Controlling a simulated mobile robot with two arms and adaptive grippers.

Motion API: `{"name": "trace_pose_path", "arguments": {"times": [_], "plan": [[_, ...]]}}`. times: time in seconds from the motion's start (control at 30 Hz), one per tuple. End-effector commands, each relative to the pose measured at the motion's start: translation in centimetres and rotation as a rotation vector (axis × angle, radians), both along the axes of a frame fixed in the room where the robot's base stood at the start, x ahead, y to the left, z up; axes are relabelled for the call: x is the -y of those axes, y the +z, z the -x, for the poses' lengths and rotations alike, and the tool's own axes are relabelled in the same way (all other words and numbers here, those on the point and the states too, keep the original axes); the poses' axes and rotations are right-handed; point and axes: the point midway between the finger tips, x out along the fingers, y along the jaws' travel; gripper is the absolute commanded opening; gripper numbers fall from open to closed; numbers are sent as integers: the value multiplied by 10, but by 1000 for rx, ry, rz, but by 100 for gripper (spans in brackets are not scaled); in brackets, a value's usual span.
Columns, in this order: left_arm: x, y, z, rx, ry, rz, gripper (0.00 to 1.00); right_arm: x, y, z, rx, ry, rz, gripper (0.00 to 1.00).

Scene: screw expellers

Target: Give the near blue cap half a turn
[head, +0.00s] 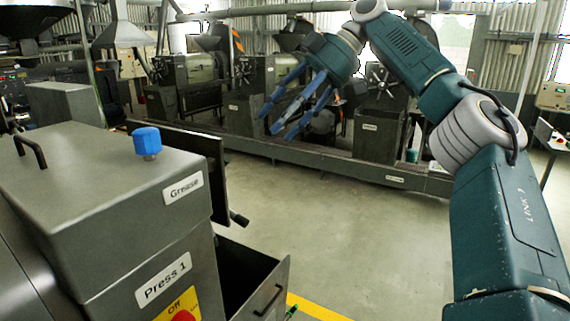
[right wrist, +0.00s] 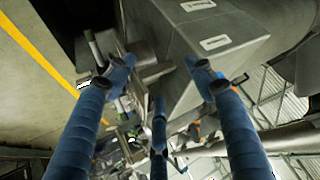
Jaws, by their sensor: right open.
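The near blue cap (head: 147,143) stands upright on a short pale neck on top of the grey Press 1 housing (head: 95,165), close to its right edge above the Grease label. My right gripper (head: 277,126) is open and empty, held in the air to the right of the cap and well apart from it. Its blue fingers are spread and point down and left. In the right wrist view the spread fingers (right wrist: 159,85) have nothing between them, and I cannot make out the cap there for certain. My left gripper is not in view.
A black handle (head: 30,148) rises from the housing left of the cap. A dark upright panel (head: 190,142) stands behind the housing, and an open dark bin (head: 262,275) sits at its right. Several grey presses line the back. The floor (head: 350,225) between is clear.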

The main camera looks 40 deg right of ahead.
Motion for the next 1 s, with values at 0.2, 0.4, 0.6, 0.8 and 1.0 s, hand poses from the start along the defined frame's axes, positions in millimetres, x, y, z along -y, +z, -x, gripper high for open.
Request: {"name": "trace_pose_path", "arguments": {"times": [0.2,0.4,0.6,0.8,1.0], "plan": [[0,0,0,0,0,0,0,19,-36,-21,-33,-88,11,54],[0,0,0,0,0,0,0,32,-69,-40,-61,-162,31,54],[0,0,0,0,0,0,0,46,-101,-56,-85,-231,54,54],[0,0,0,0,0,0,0,57,-126,-67,-100,-283,75,54],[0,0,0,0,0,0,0,62,-138,-72,-106,-307,86,54]]}}
